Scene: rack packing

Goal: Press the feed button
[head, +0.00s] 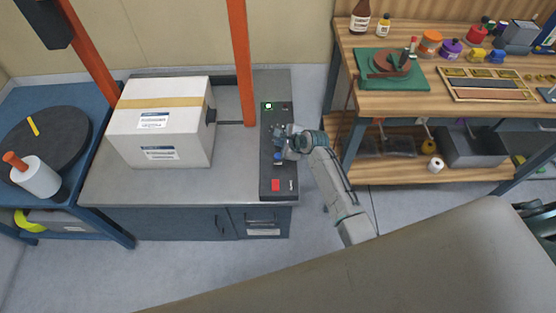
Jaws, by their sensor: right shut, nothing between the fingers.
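A narrow dark control panel (266,174) runs along the right end of the grey machine table. It carries a lit green button or lamp (268,106) at the far end, a small dark reddish one (285,106) beside it, and a red square button (276,185) at the near end. A blue button (278,159) shows partly just below my right gripper (279,150). The gripper is shut and empty, with its tips over the middle of the panel. I cannot tell whether it touches a button. Which button is the feed button cannot be read. My left gripper is out of view.
A taped white box (160,122) stands on the grey table (235,170), with orange posts (241,60) rising beside it. A blue cart (85,150) is at the left. A wooden workbench (445,101) with tools is at the right.

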